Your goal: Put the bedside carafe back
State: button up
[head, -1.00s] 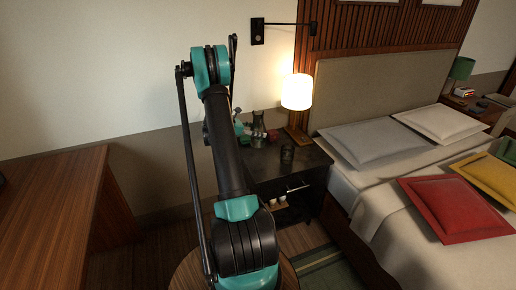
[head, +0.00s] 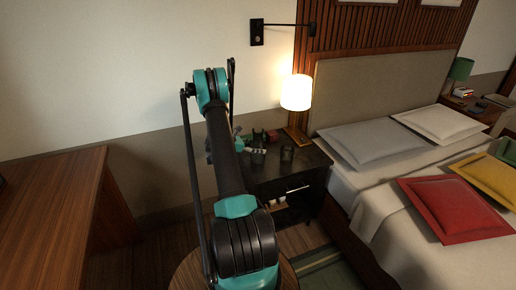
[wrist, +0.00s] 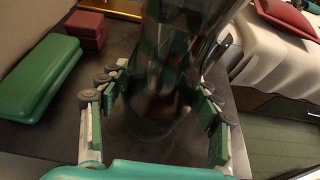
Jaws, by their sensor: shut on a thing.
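The bedside carafe (wrist: 165,75) is a dark-looking see-through glass vessel, upright between the green-padded fingers of my gripper (wrist: 163,112) in the wrist view. My gripper is shut on it. In the head view the carafe (head: 257,158) shows small above the dark nightstand top (head: 300,171), at its left part. My gripper (head: 246,146) is partly hidden behind my arm there. The carafe's base is at or close to the nightstand top; I cannot tell whether it touches.
A dark tumbler (head: 287,153) stands just right of the carafe. In the wrist view a green case (wrist: 38,78) and a small red box (wrist: 84,29) lie to the left. The bed (head: 400,190) is on the right.

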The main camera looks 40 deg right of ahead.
jog(key=o, duration=1.8)
jog(key=shift+f, duration=0.1)
